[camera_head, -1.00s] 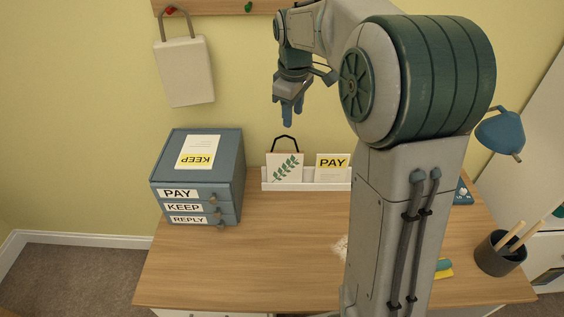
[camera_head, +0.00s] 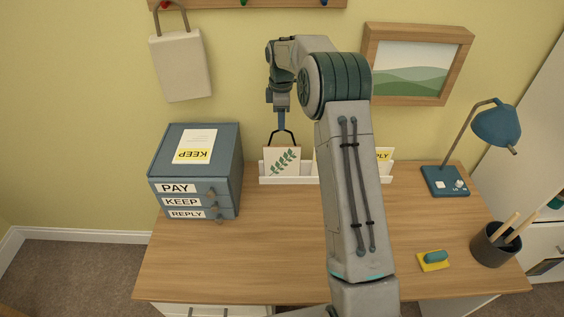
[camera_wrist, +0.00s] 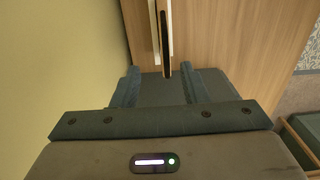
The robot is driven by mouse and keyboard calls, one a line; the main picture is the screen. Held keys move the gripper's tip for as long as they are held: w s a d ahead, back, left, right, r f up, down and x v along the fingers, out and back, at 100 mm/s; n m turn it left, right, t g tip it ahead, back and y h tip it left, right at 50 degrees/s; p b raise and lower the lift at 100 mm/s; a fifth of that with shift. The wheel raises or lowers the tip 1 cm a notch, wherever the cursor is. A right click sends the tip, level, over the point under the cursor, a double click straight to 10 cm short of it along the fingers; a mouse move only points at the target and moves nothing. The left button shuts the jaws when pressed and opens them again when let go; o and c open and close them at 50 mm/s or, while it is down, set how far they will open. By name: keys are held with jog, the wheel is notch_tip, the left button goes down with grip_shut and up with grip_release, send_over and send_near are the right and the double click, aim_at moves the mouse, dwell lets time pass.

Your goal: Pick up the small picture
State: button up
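The small picture (camera_head: 282,162), a white card with a green leaf sprig and a black hanging loop, stands in a white rack (camera_head: 268,180) at the back of the desk. My gripper (camera_head: 281,131) points down right above it, its fingers at the black loop. In the wrist view, my gripper (camera_wrist: 158,75) has its two fingers spread apart. The black loop (camera_wrist: 166,45) is seen edge-on in the gap between them, nearer the right finger. Whether a finger touches it, I cannot tell.
A blue drawer box (camera_head: 196,165) stands left of the rack. Cards, one marked REPLY (camera_head: 384,154), are partly behind my arm. A framed landscape (camera_head: 414,64) hangs on the wall. A lamp (camera_head: 445,182), pen cup (camera_head: 497,245) and yellow-green item (camera_head: 434,259) are at right. The desk's front left is clear.

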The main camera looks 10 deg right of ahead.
aim_at(282, 145)
notch_tip(282, 145, down, 4)
jog(key=shift+r, duration=0.15)
jog(key=f+p, duration=0.1)
jog(key=f, duration=0.2)
jog(key=f+p, duration=0.1)
jog(key=f, duration=0.1)
jog(key=shift+s+f+p, duration=0.3)
jog(key=shift+s+p, duration=0.05)
jog(key=shift+s, duration=0.05)
grip_shut()
